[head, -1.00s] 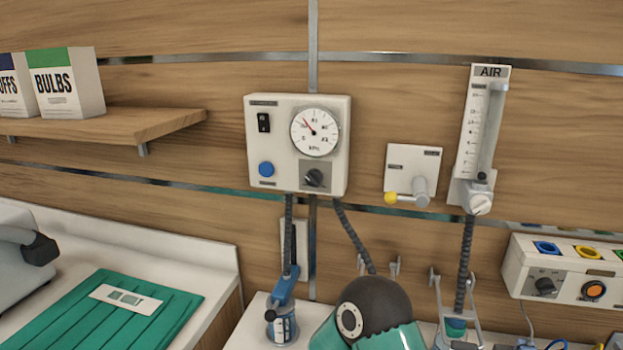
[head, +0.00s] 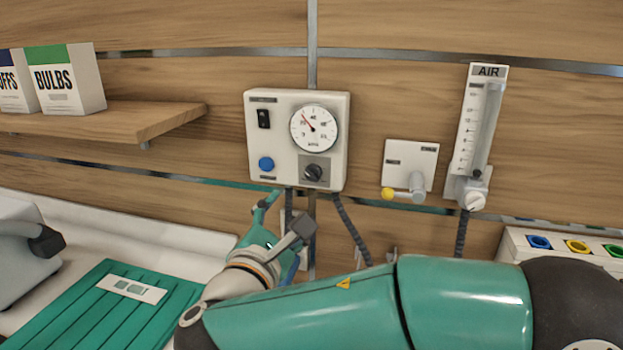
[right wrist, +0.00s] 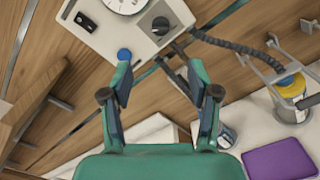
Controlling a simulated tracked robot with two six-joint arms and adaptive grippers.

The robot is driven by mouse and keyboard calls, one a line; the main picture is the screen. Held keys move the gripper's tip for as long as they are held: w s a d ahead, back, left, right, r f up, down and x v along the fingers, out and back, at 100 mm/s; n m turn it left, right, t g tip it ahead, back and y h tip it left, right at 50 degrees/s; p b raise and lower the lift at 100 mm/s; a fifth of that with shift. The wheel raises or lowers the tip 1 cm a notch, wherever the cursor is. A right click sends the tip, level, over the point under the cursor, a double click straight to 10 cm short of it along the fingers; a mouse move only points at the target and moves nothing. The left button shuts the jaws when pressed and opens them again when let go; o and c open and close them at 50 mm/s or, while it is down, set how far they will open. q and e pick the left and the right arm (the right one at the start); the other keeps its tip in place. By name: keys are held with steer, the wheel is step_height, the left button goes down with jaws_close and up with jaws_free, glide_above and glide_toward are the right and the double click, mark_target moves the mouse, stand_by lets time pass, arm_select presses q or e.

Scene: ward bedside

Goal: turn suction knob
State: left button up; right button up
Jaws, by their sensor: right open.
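The suction unit (head: 255,130) is a cream box on the wall rail with a dial gauge (head: 315,127), a black rocker switch (head: 263,119) and a blue button (head: 266,164). Its dark round knob (head: 314,172) sits at the lower right of the face. The knob also shows at the top of the right wrist view (right wrist: 160,26). My right gripper (head: 264,208) is below the unit's lower left edge, apart from the knob. In the right wrist view its two fingers (right wrist: 158,84) are spread and empty, and the knob lies beyond the fingertips. My left gripper is not in view.
Dark hoses (head: 350,230) hang below the unit. A valve plate with a yellow-tipped lever (head: 388,194) and an AIR flowmeter (head: 468,130) are to the right. A shelf with boxes (head: 73,80) is at left.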

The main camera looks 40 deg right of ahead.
mark_target(312, 176)
steer(key=p+x, duration=0.4)
steer(key=x, duration=1.1)
steer(key=shift+w+d+f, duration=0.1)
steer(key=shift+d, duration=0.05)
steer(key=c, duration=1.2)
steer(key=shift+o, duration=0.2)
steer(key=shift+n, duration=0.6)
steer(key=o, duration=1.2)
steer(key=shift+c, duration=0.2)
